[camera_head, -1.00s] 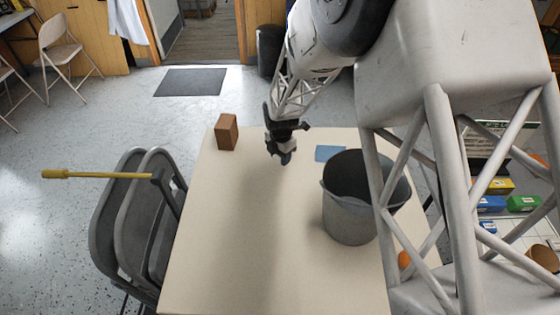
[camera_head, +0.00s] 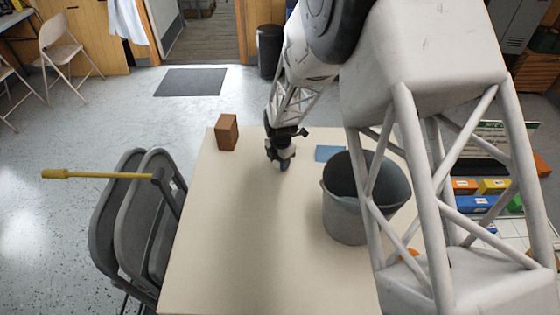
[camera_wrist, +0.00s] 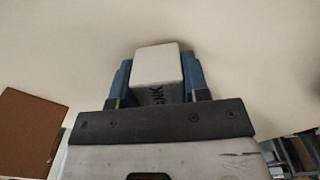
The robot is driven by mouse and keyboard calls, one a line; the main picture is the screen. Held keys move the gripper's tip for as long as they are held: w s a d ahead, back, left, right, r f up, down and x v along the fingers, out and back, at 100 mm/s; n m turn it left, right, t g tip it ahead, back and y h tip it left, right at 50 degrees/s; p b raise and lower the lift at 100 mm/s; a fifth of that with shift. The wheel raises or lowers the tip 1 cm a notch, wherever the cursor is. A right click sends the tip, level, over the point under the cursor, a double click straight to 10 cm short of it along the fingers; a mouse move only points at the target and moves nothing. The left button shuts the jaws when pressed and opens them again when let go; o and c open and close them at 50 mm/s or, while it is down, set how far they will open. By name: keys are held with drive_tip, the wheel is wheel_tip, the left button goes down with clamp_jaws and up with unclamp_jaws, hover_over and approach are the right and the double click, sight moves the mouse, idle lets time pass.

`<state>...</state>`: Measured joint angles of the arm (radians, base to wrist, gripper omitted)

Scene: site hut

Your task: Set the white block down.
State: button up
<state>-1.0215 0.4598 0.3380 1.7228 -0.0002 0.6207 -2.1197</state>
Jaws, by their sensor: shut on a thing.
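The white block (camera_wrist: 157,65) is between the two blue fingers of my gripper (camera_wrist: 160,80) in the wrist view, with dark marks on its near side. My gripper is shut on it. In the head view my gripper (camera_head: 281,160) is low over the far part of the cream table (camera_head: 235,240). The block is hard to make out there. I cannot tell whether it touches the table top.
A brown block (camera_head: 227,132) stands on the table to the left of my gripper. A blue flat piece (camera_head: 329,153) and a grey bucket (camera_head: 345,215) are to the right. The table's middle and front are clear. Folding chairs (camera_head: 125,220) stand at the left edge.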

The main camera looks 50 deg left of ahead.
drive_tip(key=shift+f, duration=0.15)
drive_tip(key=o, duration=1)
drive_tip(key=shift+c, duration=0.2)
wheel_tip(320, 180, up, 12)
idle(0.4)
idle(0.9)
